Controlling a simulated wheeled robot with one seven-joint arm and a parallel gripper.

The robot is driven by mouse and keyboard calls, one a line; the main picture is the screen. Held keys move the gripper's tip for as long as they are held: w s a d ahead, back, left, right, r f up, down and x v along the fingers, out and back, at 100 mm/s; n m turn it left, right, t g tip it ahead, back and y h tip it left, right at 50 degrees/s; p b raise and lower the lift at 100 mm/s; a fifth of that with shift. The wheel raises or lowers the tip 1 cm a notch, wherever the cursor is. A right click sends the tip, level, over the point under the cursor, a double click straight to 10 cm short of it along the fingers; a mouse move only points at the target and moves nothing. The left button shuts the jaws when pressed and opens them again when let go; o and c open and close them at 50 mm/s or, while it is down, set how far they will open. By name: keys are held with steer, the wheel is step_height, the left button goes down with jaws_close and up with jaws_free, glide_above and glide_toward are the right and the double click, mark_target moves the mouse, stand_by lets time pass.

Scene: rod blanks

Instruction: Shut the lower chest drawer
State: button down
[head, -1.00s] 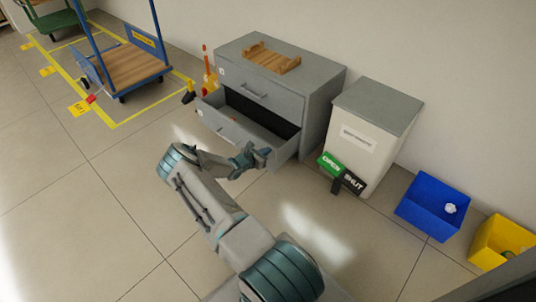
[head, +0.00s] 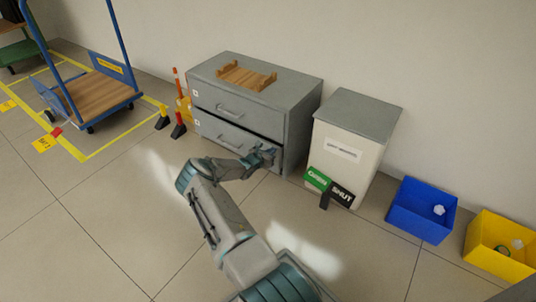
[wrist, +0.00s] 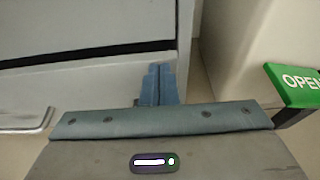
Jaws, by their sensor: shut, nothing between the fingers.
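The grey chest (head: 302,105) stands against the wall with two handled drawers. The upper drawer (head: 225,105) is closed. The lower drawer (head: 222,131) is nearly flush, with a thin dark gap along its top edge; the gap also shows as a dark line in the wrist view. My gripper (head: 270,153) is shut and empty at the right end of the lower drawer front. In the wrist view its blue fingers (wrist: 159,82) are together against or very close to the drawer front (wrist: 85,85); I cannot tell if they touch. The drawer's handle (wrist: 25,122) is left of them.
A wooden tray (head: 247,76) sits on the chest. Right of it stand a pale cabinet (head: 345,155) with an OPEN/SHUT sign (head: 317,179), a blue bin (head: 420,222) and a yellow bin (head: 485,255). A trolley (head: 105,92) stands left. The floor left of my arm is clear.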

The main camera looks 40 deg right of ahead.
steer(key=shift+w+a, duration=0.2)
steer(key=shift+s, duration=0.1)
